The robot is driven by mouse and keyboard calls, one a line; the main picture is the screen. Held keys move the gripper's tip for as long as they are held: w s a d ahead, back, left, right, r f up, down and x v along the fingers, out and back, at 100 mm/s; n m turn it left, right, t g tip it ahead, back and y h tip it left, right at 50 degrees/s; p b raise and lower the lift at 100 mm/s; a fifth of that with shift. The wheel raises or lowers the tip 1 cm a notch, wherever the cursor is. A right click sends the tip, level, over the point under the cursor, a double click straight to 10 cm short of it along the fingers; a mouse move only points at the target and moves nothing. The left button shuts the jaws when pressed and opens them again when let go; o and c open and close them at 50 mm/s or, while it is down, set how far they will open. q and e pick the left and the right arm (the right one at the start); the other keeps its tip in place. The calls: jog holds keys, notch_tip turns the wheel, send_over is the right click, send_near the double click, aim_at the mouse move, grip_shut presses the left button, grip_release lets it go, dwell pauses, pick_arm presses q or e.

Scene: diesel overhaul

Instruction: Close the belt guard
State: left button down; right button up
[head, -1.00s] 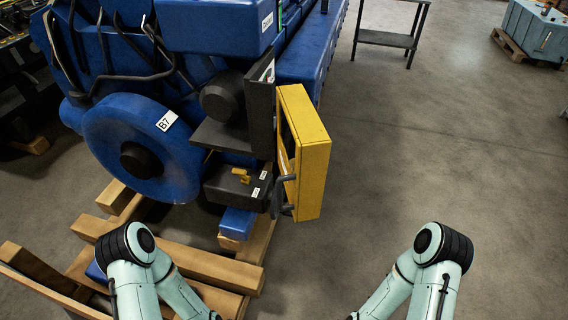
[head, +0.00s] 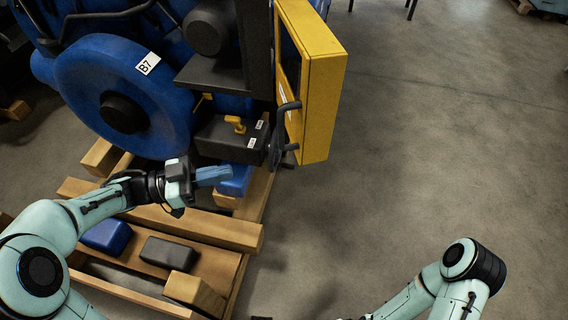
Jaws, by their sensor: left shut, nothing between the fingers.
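The yellow belt guard (head: 322,95) is a box-shaped cover. It stands swung out to the right of the blue engine's dark mounting plate (head: 255,55), its hollow side partly showing to the left. A dark grey handle (head: 284,135) sticks out at its lower left edge. My left gripper (head: 228,173) is shut and empty, pointing right, above the pallet and in front of the engine. It is to the left of the handle and a little below it in the picture, apart from the guard. My right arm shows at the bottom right, but its gripper is out of the picture.
The blue engine with a wheel marked B7 (head: 110,95) fills the upper left. A dark box with a yellow lever (head: 236,124) sits left of the handle. Wooden pallet beams (head: 190,224) and loose blocks lie below. The floor at right (head: 450,150) is clear.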

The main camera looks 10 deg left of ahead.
aim_at(298, 159)
pick_arm(q)
jog(key=p+x, duration=0.1)
jog(key=x, duration=1.3)
jog(key=shift+s, duration=0.15)
jog(key=shift+d, duration=0.1)
